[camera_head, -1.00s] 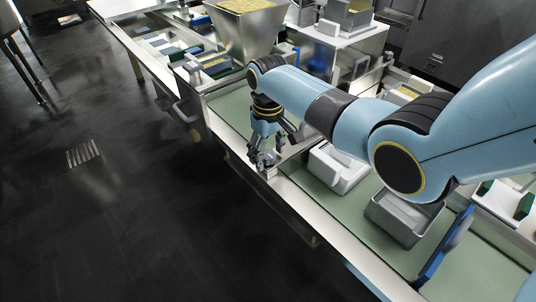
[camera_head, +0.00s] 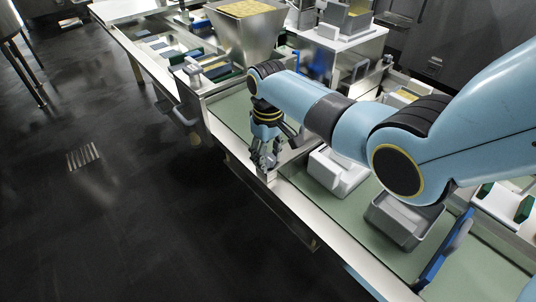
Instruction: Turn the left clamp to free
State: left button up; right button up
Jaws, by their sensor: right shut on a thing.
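My right gripper (camera_head: 264,162) reaches down at the front edge of the green-topped bench, its arm coming in from the right. Its fingers are closed on a small pale metal piece (camera_head: 266,177) at the bench's front rail; the piece is mostly hidden, and I cannot tell for certain that it is the left clamp. My left gripper does not show.
The green bench top (camera_head: 232,110) has a raised metal rim. A metal hopper (camera_head: 246,35) stands behind.

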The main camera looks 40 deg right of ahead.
jog(key=n+p, duration=0.2)
jog(key=n, duration=0.1)
jog(key=shift+r, duration=0.15)
jog(key=n+p, duration=0.1)
jog(key=n, duration=0.3)
jog(key=shift+n+p, duration=0.3)
jog(key=shift+p, duration=0.1)
jog(key=n+p, duration=0.1)
jog(key=n, duration=0.3)
jog(key=shift+n, duration=0.3)
jog(key=n, duration=0.5)
jog(key=shift+p, duration=0.35)
jog(key=shift+n, duration=0.3)
jog(key=o, duration=1.1)
